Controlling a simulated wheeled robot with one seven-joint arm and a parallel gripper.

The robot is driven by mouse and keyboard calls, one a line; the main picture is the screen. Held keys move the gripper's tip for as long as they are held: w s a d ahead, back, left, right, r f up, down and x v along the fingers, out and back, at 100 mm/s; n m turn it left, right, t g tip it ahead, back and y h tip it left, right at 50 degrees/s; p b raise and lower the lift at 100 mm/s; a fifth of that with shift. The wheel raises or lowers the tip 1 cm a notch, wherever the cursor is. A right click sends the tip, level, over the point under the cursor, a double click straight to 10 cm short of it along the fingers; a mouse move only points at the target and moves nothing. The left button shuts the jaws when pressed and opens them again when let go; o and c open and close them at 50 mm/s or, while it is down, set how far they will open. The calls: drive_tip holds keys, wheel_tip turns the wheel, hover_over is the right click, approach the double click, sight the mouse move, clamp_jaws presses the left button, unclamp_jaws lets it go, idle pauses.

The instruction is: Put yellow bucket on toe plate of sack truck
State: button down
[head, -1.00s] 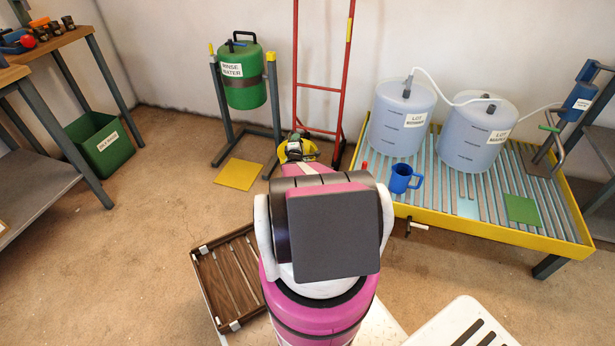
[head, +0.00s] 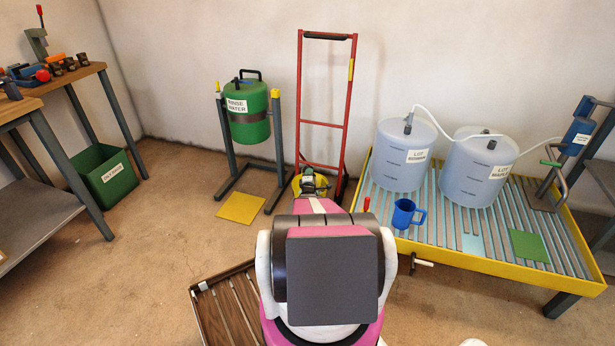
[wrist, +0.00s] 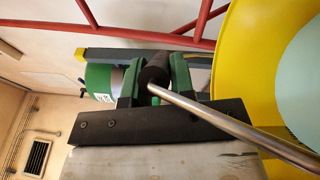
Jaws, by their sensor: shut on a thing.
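The yellow bucket (wrist: 236,62) fills the right of the wrist view, with a pale blue-green area inside its rim. My gripper (wrist: 155,82) is shut on the dark grip of the bucket's metal bail handle, between green fingers. In the head view my gripper (head: 308,181) and a little yellow of the bucket (head: 297,184) show at the foot of the red sack truck (head: 324,123). The sack truck stands upright near the back wall. My arm hides its toe plate, so I cannot tell whether the bucket touches it.
A green rinse water drum (head: 247,112) hangs on a stand left of the truck, with a yellow floor square (head: 241,208) before it. A yellow-edged slatted table (head: 466,256) with two large containers stands close on the right. A brown slatted crate (head: 225,312) lies front left.

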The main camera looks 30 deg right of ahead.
drive_tip(key=shift+f, duration=2.05)
drive_tip(key=c, duration=1)
unclamp_jaws()
drive_tip(key=shift+f, duration=0.1)
drive_tip(key=shift+o, duration=0.2)
